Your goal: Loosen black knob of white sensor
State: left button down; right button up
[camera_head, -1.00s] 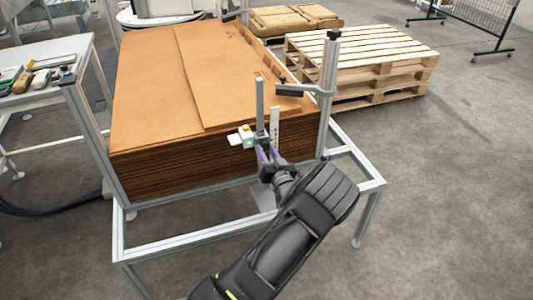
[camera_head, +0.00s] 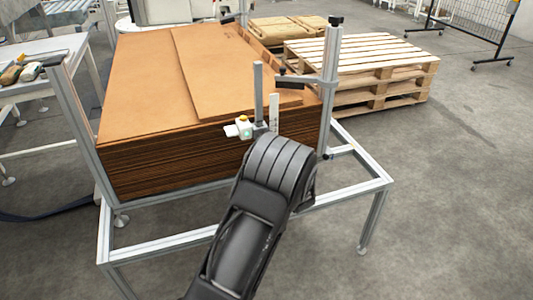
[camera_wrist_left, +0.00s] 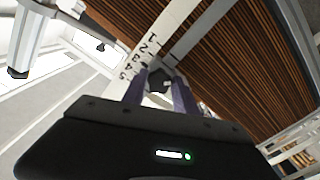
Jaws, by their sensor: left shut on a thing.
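The white sensor (camera_head: 240,128), with an orange top and a green light, sits on a grey upright bar (camera_head: 258,90) at the front of the cardboard stack. A pale strip (camera_head: 274,108) with dark markings stands beside it. The gripper is shut on the knob. In the head view my own black arm hides the gripper and the knob. My right gripper is out of view.
A large cardboard stack (camera_head: 150,75) fills an aluminium frame (camera_head: 345,205) just behind the sensor. A post with a black-ended side arm (camera_head: 310,80) stands close on the right. Wooden pallets (camera_head: 375,65) are behind it. A tool table (camera_head: 40,75) is at left.

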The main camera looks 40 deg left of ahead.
pick_arm(q)
jog(key=shift+r+n+b, duration=0.1)
jog(key=shift+n+b, duration=2.4)
jog(key=shift+b, duration=0.4)
jog(key=c, duration=0.9)
grip_release()
jog(key=shift+c, duration=0.2)
jog(key=shift+d, duration=0.1)
jog(key=v, duration=0.7)
jog(key=shift+s+d, duration=0.2)
jog(key=shift+d, duration=0.1)
